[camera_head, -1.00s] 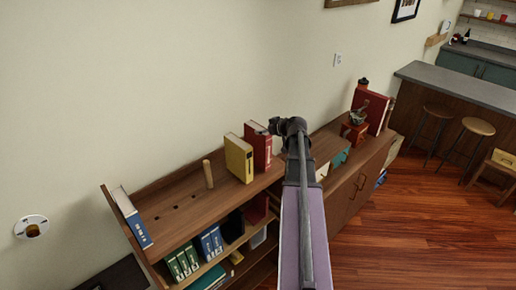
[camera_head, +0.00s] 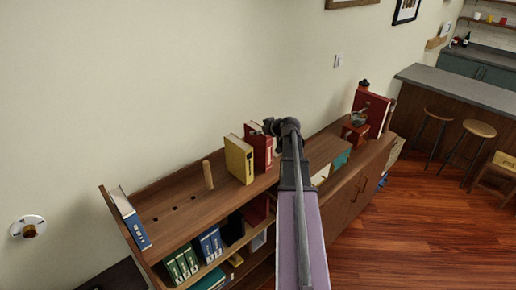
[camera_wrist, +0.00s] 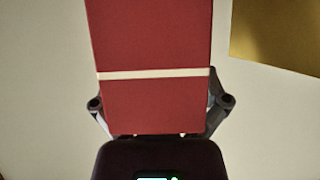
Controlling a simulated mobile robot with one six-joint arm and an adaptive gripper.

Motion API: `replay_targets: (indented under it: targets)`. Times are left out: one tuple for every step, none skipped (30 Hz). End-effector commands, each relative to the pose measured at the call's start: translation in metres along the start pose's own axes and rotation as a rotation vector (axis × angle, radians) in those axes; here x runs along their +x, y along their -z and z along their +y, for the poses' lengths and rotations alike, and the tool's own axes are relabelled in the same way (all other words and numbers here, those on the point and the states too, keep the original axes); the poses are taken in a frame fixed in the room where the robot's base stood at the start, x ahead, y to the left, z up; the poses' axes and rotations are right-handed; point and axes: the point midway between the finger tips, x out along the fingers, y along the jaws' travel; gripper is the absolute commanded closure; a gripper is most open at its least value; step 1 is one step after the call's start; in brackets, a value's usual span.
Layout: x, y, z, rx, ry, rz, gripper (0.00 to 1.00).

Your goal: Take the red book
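A red book (camera_head: 262,151) stands upright on the top shelf, just right of a yellow book (camera_head: 239,160). In the wrist view its red face with a white band (camera_wrist: 155,105) fills the middle, close in front of my gripper (camera_wrist: 160,110). The finger linkages show at both sides of the book; the fingertips are hidden behind it, so I cannot tell whether they press on it. In the head view my gripper (camera_head: 270,127) is at the book's upper right side, and the arm hides part of the scene behind. Another red book (camera_head: 371,112) stands farther right.
The yellow book is close on the left; its side also shows in the wrist view (camera_wrist: 280,35). A wooden peg (camera_head: 208,174) and a blue book (camera_head: 131,219) stand farther left on the shelf top (camera_head: 180,205). The wall is close behind.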

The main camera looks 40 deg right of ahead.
Motion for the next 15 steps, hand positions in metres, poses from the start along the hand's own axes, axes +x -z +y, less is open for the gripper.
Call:
replay_targets:
  targets:
    - [-0.0001,0.0,0.0002,0.0,0.0,0.0,0.3]
    - [-0.0001,-0.0001,0.0002,0.0,0.0,0.0,0.39]
    - [-0.0001,-0.0001,0.0002,0.0,0.0,0.0,0.5]
    - [-0.0001,-0.0001,0.0003,0.0,0.0,0.0,0.59]
    - [-0.0001,-0.0001,0.0003,0.0,0.0,0.0,0.68]
    - [-0.0001,-0.0001,0.0003,0.0,0.0,0.0,0.8]
    - [-0.0002,-0.0001,0.0003,0.0,0.0,0.0,0.89]
    - [-0.0002,-0.0001,0.0003,0.0,0.0,0.0,0.98]
    - [-0.0002,-0.0001,0.0003,0.0,0.0,0.0,1.0]
    - [-0.0003,0.0004,0.0004,0.001,-0.001,0.002,1.0]
    - [-0.0003,0.0004,0.0005,0.001,-0.001,0.002,1.0]
    - [-0.0003,0.0004,0.0005,0.001,-0.001,0.002,1.0]
    - [-0.0003,0.0004,0.0005,0.001,-0.001,0.002,1.0]
    - [-0.0003,0.0004,0.0005,0.001,-0.001,0.002,1.0]
    - [-0.0003,0.0003,0.0006,0.001,-0.001,0.001,1.0]
